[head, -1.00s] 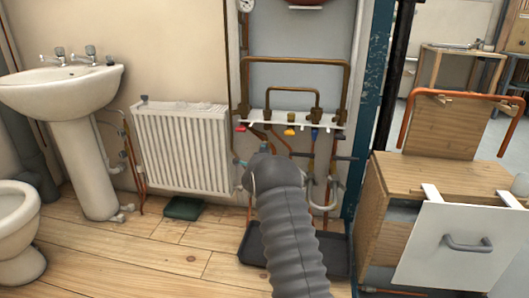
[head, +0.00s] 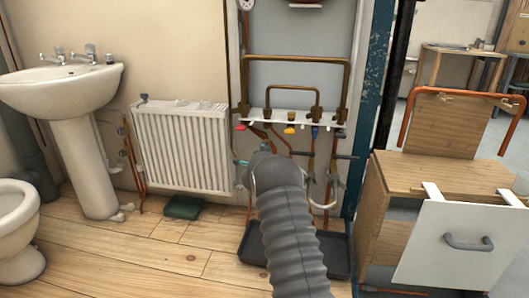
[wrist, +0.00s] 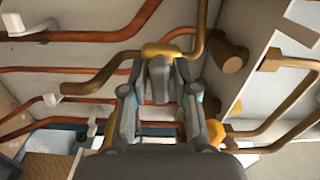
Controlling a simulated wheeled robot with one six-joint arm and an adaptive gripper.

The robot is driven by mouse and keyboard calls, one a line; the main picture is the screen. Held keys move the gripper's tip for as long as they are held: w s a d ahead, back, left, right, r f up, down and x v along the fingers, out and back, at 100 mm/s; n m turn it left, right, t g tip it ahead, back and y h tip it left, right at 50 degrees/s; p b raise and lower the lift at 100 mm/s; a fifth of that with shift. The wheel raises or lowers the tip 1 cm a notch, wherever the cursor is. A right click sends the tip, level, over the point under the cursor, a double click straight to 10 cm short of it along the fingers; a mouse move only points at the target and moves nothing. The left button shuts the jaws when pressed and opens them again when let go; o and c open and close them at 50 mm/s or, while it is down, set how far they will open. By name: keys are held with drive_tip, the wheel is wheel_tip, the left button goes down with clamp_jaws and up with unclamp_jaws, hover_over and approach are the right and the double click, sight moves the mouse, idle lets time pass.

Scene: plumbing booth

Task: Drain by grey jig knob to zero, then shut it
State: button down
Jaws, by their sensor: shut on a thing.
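In the wrist view my gripper (wrist: 159,92) has its two fingers closed in on either side of a grey knob-like piece (wrist: 160,72), which I take for the grey jig knob. A brass-coloured fitting (wrist: 161,50) sits just beyond it, joined to a pipe. How far the knob is turned cannot be told. In the head view my grey-sleeved arm reaches to the pipework below the valve row and hides the knob and most of the gripper. A round white gauge (head: 246,4) is cut off by the top edge, and its reading is not legible.
Red (head: 240,128), yellow (head: 290,131) and blue (head: 315,133) handles hang under the white rail. A black tray (head: 340,262) lies on the floor below. A radiator (head: 183,148) stands left, a wooden unit (head: 395,178) right. Copper pipes (wrist: 70,36) run close around the gripper.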

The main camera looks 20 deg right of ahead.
drive_tip(key=n+b, duration=0.1)
drive_tip(key=n, duration=0.3)
drive_tip(key=shift+f+b, duration=0.1)
drive_tip(key=shift+b, duration=0.3)
drive_tip(key=n, duration=0.8)
drive_tip(key=shift+n+p, duration=0.75)
drive_tip(key=shift+n, duration=1.65)
drive_tip(key=c, duration=1.1)
unclamp_jaws()
drive_tip(key=shift+s+a, duration=0.1)
